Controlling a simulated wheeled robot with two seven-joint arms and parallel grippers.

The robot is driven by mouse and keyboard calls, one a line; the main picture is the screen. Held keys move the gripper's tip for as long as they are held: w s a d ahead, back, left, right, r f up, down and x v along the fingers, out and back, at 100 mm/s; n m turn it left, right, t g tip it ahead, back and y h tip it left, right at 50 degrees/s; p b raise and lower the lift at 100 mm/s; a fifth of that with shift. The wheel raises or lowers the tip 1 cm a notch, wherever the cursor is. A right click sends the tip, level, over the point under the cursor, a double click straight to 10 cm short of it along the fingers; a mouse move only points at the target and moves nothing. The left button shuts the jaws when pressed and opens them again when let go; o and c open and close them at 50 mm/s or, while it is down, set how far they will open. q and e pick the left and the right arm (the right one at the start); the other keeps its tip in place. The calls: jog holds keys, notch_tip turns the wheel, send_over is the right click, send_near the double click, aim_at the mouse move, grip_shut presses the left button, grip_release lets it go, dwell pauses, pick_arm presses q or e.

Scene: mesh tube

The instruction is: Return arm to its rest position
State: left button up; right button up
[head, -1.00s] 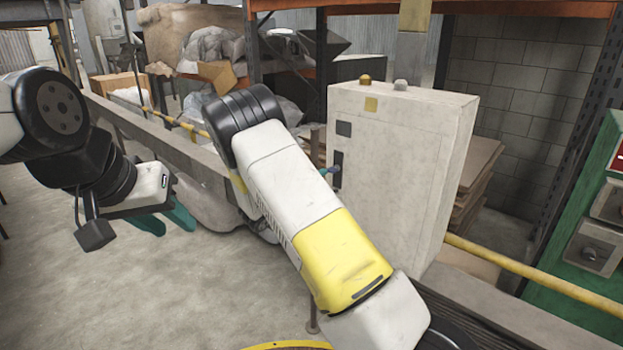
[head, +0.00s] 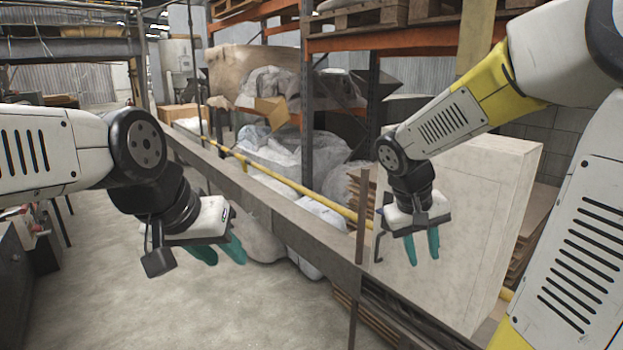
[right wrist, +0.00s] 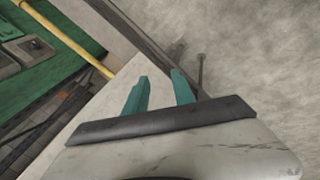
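My left gripper (head: 224,255) hangs at the left of the head view, teal fingers pointing down over the floor. Its fingers look apart, with nothing between them. My right gripper (head: 423,258) hangs in front of the pale cabinet (head: 475,230), its arm bent and coming in from the upper right. Its two teal fingers are apart and empty. In the right wrist view, the fingers of my right gripper (right wrist: 160,84) also show a clear gap. Whether they touch the cabinet cannot be told, but no contact shows.
A long grey rail (head: 265,205) and a yellow bar (head: 290,180) run between the grippers. Orange racking (head: 350,40) and plastic-wrapped bundles (head: 285,150) stand behind. Open concrete floor (head: 110,270) lies at lower left. A green machine (right wrist: 70,65) shows in the right wrist view.

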jog(key=s+a+r+t+y, duration=0.4)
jog(key=s+a+r+y, duration=0.2)
jog(key=s, duration=0.4)
jog(key=shift+s+a+r, duration=0.35)
jog(key=shift+a+r, duration=0.25)
jog(key=shift+a, duration=0.65)
jog(key=shift+o, duration=0.3)
